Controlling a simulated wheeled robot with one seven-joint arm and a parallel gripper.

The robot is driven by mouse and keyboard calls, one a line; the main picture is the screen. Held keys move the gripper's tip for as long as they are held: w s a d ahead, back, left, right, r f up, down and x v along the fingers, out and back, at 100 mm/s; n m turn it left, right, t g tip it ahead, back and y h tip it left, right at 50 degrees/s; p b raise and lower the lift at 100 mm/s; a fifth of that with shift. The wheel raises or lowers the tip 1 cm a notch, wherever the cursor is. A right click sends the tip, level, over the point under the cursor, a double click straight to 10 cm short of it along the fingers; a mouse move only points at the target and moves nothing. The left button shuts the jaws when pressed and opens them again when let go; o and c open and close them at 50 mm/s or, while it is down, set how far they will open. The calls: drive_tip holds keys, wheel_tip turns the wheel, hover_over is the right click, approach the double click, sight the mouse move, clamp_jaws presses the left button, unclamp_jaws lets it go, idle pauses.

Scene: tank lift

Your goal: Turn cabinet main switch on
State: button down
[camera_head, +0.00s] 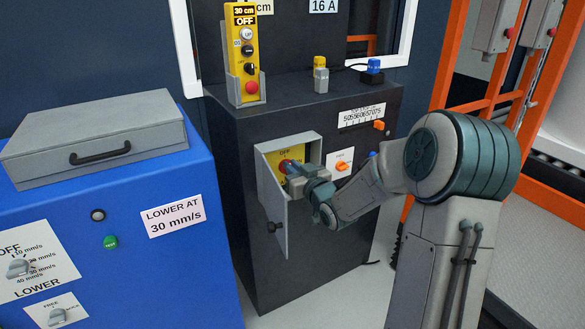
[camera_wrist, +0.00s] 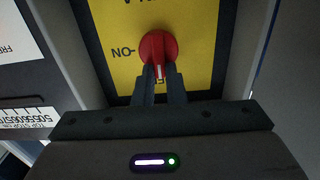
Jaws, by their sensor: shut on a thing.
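The main switch is a red rotary knob on a yellow panel inside a small grey box on the dark cabinet (camera_head: 330,245). In the wrist view the red knob (camera_wrist: 157,46) has a white pointer mark toward the bottom, where a lettered label is partly hidden; the ON mark is at its left. In the head view OFF is printed above the red knob (camera_head: 286,164). My gripper (camera_head: 291,175) reaches into the box. In the wrist view my gripper's (camera_wrist: 160,76) fingers are shut on the knob's handle, one on each side.
The box's small door (camera_head: 273,222) hangs open at the left, close to my gripper. A yellow pendant (camera_head: 245,50) stands on the cabinet. A blue cabinet (camera_head: 120,220) with a grey case (camera_head: 95,135) is at the left. Orange framing (camera_head: 450,45) is at the right.

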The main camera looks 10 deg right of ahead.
drive_tip(key=shift+r+p, duration=0.1)
drive_tip(key=shift+p, duration=0.2)
drive_tip(key=m+p, duration=0.1)
drive_tip(key=m, duration=0.1)
drive_tip(key=m+p, duration=0.2)
drive_tip(key=shift+d, duration=0.3)
drive_tip(key=m+p, duration=0.2)
drive_tip(key=m, duration=0.1)
drive_tip(key=m+p, duration=0.1)
drive_tip(key=m, duration=0.1)
drive_tip(key=shift+w+d+f, duration=0.15)
drive_tip(key=shift+d+f, duration=0.1)
drive_tip(key=shift+d, duration=0.05)
drive_tip(key=m+p, duration=0.2)
drive_tip(key=m, duration=0.1)
drive_tip(key=m+p, duration=0.1)
drive_tip(key=shift+d+f, duration=0.2)
drive_tip(key=shift+f, duration=0.1)
drive_tip(key=shift+w+f+m+p, duration=0.1)
drive_tip(key=shift+f+m+p, duration=0.15)
drive_tip(key=shift+m+p, duration=0.65)
drive_tip(key=shift+f+m+p, duration=0.2)
drive_tip(key=shift+m, duration=1.3)
drive_tip(key=c, duration=1.5)
unclamp_jaws()
